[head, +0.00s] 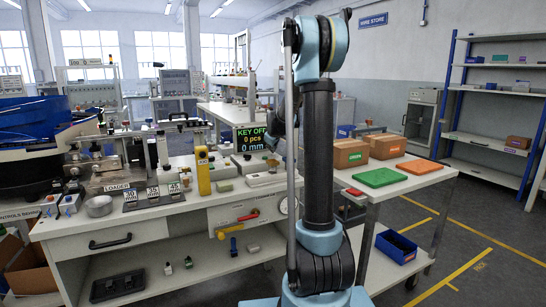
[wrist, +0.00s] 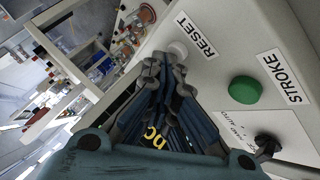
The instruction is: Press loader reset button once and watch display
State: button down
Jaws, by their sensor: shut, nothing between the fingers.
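A white button (wrist: 178,50) beside the RESET label (wrist: 195,36) is on a pale panel in the wrist view. My gripper (wrist: 165,64) is shut and empty, its fingertips just below and left of this button in the picture. I cannot tell whether they touch it. A green button (wrist: 245,90) marked STROKE and a black selector knob (wrist: 267,143) sit on the same panel, clear of my fingers. In the head view the display (head: 250,138) reads KEY OFF, 0 pcs and 0 mm.
To the right, a cart (head: 440,176) holds cardboard boxes (head: 350,153) plus green and orange plates. The floor at the right is clear.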

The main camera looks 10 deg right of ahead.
jog(key=shift+r, duration=0.8)
jog(key=shift+r, duration=2.55)
jog(key=s+f+m+g, duration=0.1)
jog(key=s+m+g, duration=0.1)
jog(key=s, duration=1.4)
jog(key=s+f+m+g, duration=0.1)
jog(key=s+f, duration=0.5)
jog(key=s, duration=0.7)
jog(key=s+f+m+g, duration=0.2)
jog(key=s+f, duration=0.4)
jog(key=s, duration=0.8)
jog(key=s+d+f+m+g, duration=0.1)
jog(key=s+f, duration=0.5)
jog(key=s, duration=0.7)
jog(key=m+g, duration=0.1)
jog(key=m, duration=0.1)
jog(key=shift+s+f+m, duration=0.2)
jog(key=shift+f+m, duration=0.15)
jog(key=shift+m, duration=0.05)
